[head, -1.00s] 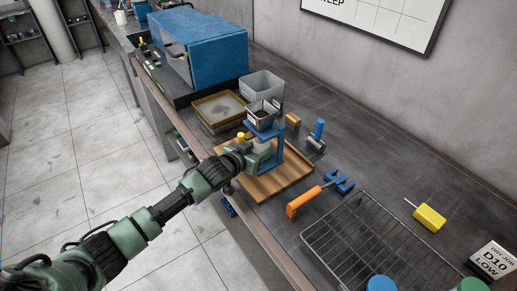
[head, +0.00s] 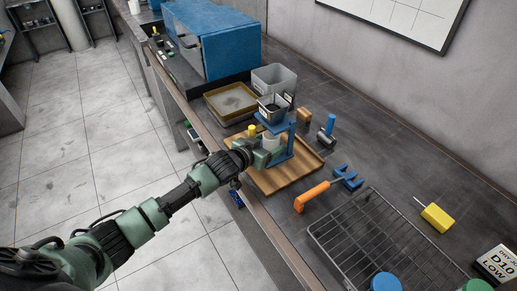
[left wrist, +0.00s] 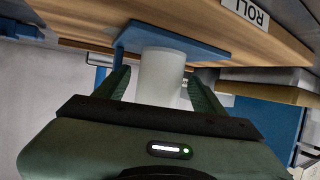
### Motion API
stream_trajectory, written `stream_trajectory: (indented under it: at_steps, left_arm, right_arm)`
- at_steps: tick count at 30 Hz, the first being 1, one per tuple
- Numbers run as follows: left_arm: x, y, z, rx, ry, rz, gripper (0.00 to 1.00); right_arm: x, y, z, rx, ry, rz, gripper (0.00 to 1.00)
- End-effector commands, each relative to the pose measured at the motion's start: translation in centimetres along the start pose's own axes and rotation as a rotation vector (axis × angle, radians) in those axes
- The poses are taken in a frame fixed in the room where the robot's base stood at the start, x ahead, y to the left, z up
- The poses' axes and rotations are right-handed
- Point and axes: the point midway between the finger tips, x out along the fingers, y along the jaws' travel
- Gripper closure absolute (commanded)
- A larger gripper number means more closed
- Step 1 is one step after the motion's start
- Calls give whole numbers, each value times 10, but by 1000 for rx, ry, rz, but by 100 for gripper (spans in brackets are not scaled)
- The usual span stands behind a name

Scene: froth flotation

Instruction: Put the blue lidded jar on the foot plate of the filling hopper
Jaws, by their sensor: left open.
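The filling hopper has a blue frame (head: 289,146) and a dark funnel box (head: 272,108), and stands on a wooden tray (head: 287,180). A whitish jar (head: 271,139) is under the funnel. In the left wrist view, which looks upside down, this jar (left wrist: 160,77) stands upright against the blue foot plate (left wrist: 180,38). My left gripper (head: 269,153) is open, its fingers on either side of the jar (left wrist: 158,85). The jar's lid end is hidden, so I cannot tell its colour. A separate blue round lid (head: 386,282) shows at the bottom edge. My right gripper is out of view.
A wire rack (head: 365,240), an orange-handled tool (head: 312,196) and a yellow block (head: 436,218) lie to the right. A brown-rimmed tray (head: 231,101), a grey bin (head: 275,79) and a blue cabinet (head: 214,40) stand behind. A green lid (head: 478,286) is at bottom right.

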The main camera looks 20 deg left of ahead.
Motion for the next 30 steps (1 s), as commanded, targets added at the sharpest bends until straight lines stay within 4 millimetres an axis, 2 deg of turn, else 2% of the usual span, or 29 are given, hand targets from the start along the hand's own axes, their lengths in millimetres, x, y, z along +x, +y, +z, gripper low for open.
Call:
stream_trajectory:
  at_steps: [12, 18, 23, 30]
  left_arm:
    - [-76, 0, 3, 1, -2, 0, 30]
    - [-104, 0, 3, 1, -2, -1, 30]
    - [-114, 0, 2, 0, -2, -1, 30]
    - [-115, 0, 1, 0, -1, -1, 30]
  right_arm:
    - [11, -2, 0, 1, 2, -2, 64]
    - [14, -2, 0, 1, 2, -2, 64]
    - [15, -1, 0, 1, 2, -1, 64]
    - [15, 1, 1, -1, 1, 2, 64]
